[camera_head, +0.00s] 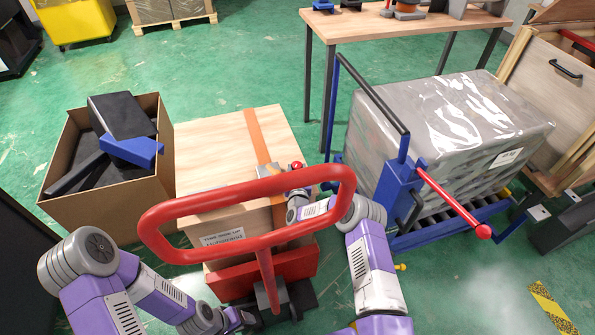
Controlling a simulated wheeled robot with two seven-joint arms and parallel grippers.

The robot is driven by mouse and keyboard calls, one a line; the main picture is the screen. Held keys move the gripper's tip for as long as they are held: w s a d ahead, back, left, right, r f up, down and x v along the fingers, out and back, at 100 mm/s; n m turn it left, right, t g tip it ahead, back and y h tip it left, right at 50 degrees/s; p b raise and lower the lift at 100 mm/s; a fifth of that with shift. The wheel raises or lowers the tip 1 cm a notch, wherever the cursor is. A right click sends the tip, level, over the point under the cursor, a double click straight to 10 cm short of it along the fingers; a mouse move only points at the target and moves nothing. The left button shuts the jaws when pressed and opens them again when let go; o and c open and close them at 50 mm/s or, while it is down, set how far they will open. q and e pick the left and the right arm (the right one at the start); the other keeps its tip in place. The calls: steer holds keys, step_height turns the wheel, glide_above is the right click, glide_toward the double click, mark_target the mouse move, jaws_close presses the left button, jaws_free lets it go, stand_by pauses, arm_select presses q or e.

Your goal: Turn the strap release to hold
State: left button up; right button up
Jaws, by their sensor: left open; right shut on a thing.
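A wooden crate (215,140) stands in the middle of the view, with an orange strap (258,135) running over its top and down its near side. The strap release, with a small red knob (297,165) on top, sits at the crate's right edge beside the strap. My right gripper (294,190) is at the release and shut on it; the red hoop in front partly hides the fingers, so the release's setting cannot be read. My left gripper (246,318) is low down near the foot of the red handle, open and apart from the crate's strap.
A large red hoop handle (160,215) stands in front of the crate. An open cardboard box (100,205) with dark and blue parts is at left. A blue roller cart (395,185) with a wrapped load (450,120) and red lever is at right. A table (420,30) stands behind.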

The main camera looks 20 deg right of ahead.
stand_by(0.3)
steer(key=o, duration=1)
steer(key=shift+y, duration=0.3)
